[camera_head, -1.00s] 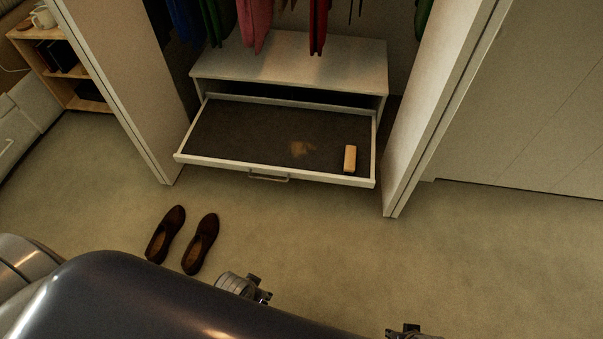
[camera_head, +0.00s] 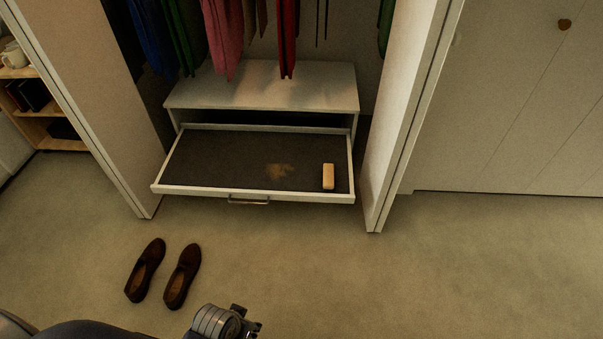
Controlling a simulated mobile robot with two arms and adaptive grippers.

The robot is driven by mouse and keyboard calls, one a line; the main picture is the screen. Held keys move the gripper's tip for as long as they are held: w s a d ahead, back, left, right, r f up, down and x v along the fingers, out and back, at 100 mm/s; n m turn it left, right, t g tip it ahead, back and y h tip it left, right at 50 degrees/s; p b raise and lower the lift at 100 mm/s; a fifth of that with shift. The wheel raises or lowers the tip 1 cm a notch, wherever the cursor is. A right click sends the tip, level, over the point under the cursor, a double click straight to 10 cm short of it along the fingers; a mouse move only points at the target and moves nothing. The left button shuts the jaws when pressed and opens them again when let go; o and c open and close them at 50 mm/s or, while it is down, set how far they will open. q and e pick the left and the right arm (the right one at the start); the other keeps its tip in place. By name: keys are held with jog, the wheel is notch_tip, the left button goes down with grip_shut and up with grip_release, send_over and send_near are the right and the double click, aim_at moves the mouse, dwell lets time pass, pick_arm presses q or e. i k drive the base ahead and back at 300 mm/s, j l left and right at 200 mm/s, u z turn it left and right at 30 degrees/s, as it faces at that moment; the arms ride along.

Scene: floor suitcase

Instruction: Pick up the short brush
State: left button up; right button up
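The short brush (camera_head: 328,177) is a small tan block lying at the right side of the open drawer (camera_head: 222,193), with its long side pointing toward the back. The drawer has a dark lining and a pale rim, and a tan smudge (camera_head: 280,171) shows on the lining left of the brush. My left gripper (camera_head: 246,325) is at the bottom edge of the view, in front of the drawer and well short of the brush. Its fingers are small, dark and partly cut off, so I cannot tell if they are open. My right gripper is not in view.
A pair of brown shoes (camera_head: 182,276) stands on the carpet left of my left gripper. Closet panels flank the drawer, the right one (camera_head: 400,130) close to it. Clothes (camera_head: 222,40) hang above the white cabinet top (camera_head: 262,88). The carpet at right is clear.

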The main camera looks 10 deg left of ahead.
aim_at(328, 186)
jog(key=i+j+z, duration=0.45)
jog(key=i, duration=0.25)
jog(key=i+j+z, duration=0.4)
jog(key=i+j, duration=0.25)
jog(key=j, duration=0.25)
